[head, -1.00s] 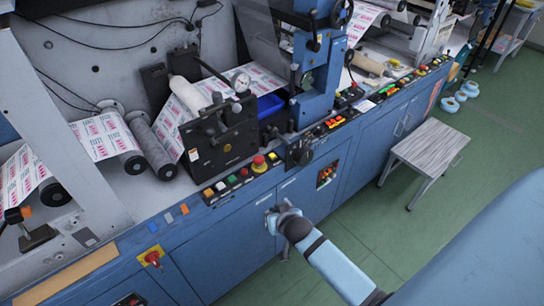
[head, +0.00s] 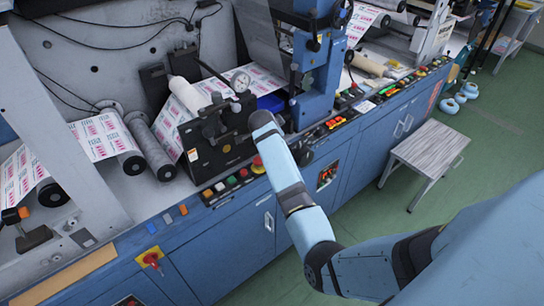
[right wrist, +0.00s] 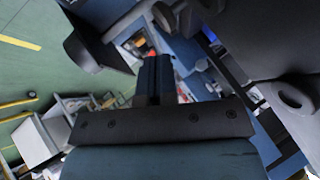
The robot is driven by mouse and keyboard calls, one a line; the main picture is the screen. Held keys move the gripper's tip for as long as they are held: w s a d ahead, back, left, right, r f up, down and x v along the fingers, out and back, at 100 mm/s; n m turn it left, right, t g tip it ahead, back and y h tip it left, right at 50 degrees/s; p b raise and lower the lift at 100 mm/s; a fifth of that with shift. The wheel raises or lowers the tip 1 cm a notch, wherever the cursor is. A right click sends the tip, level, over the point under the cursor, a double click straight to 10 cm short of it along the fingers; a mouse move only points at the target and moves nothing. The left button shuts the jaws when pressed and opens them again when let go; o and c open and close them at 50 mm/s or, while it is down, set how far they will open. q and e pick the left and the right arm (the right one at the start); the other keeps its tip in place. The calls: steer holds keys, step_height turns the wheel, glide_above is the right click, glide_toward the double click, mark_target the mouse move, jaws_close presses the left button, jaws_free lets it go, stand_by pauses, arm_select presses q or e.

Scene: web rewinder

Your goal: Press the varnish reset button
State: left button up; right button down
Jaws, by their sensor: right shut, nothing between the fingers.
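A row of small coloured buttons (head: 225,185) runs along the blue front ledge of the machine. It has orange, dark, green and red caps, with a larger red mushroom button (head: 258,164) at its right end. Labels are too small to read, so I cannot tell which is the varnish reset button. My right arm reaches up over the ledge; its end hides part of the black gauge unit, and its fingers are not clear in the head view. In the right wrist view my right gripper (right wrist: 156,66) is shut and empty. My left gripper is not in view.
A black block with a pressure gauge (head: 240,82) stands behind the buttons. A blue upright frame (head: 315,75) with another button panel is to the right. Printed web rolls (head: 108,137) lie left. A stool (head: 428,150) stands on the open green floor.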

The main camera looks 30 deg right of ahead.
steer(key=shift+f, duration=0.1)
step_height(320, 180, down, 8)
steer(key=b, duration=0.6)
steer(key=shift+r, duration=0.2)
steer(key=shift+f, duration=0.5)
stand_by(1.1)
steer(key=shift+f+b, duration=0.4)
steer(key=shift+b, duration=0.1)
steer(key=shift+f+b, duration=0.35)
steer(key=shift+f, duration=0.2)
stand_by(0.7)
steer(key=shift+r, duration=0.15)
steer(key=shift+r+p, duration=0.7)
steer(key=shift+r, duration=0.1)
